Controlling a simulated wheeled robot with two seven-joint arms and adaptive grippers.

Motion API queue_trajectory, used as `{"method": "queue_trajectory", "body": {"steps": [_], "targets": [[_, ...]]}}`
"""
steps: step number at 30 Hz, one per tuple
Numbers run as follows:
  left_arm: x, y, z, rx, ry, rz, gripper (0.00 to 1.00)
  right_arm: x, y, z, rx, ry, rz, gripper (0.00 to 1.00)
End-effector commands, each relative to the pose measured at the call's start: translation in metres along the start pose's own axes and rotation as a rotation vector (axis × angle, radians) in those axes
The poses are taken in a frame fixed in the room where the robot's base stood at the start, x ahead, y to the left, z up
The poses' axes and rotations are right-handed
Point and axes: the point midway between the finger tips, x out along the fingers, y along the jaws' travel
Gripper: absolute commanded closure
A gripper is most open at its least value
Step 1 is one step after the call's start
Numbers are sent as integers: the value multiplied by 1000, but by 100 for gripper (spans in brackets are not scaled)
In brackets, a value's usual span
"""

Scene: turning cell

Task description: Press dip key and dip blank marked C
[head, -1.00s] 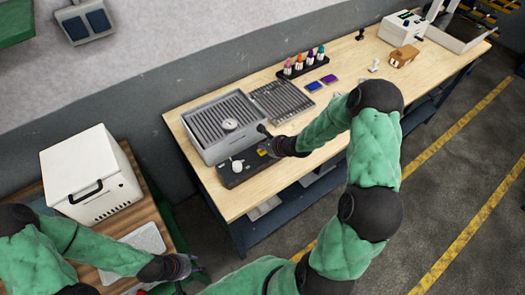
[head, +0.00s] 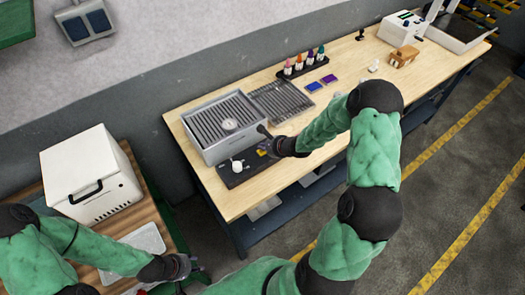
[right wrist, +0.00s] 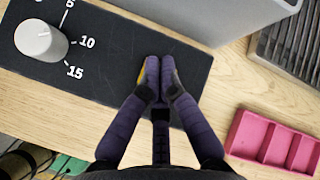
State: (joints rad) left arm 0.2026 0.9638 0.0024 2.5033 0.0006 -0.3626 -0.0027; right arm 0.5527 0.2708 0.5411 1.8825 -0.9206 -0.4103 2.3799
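A grey bath unit (head: 208,143) with a slatted top and a round gauge (head: 229,125) stands at the left end of the long bench. In front of it lies a black control panel (head: 232,180) with a white dial (right wrist: 40,41) marked 5, 10 and 15. My right gripper (right wrist: 158,82) is shut, its fingertips together over the panel to the right of the dial. Yellow shows at the fingertips; I cannot tell whether it is the dip key, which is otherwise hidden. My left gripper (head: 195,268) is low by the side table, its fingers unclear. I cannot make out a blank marked C.
A slatted rack (head: 283,103) adjoins the bath unit. Behind it are several coloured bottles (head: 304,61), with blue and purple pads (head: 322,83) nearby. A pink compartment tray (right wrist: 272,141) lies right of my right gripper. A white box (head: 92,172) stands on the side table.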

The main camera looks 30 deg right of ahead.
Motion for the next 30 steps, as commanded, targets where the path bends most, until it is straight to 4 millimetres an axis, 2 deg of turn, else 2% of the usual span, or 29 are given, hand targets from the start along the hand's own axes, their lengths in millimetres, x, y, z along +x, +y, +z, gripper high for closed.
{"method": "queue_trajectory", "body": {"steps": [30], "targets": [[-4,1,0,0,0,0,60,8,6,-6,1,0,1,100]]}}
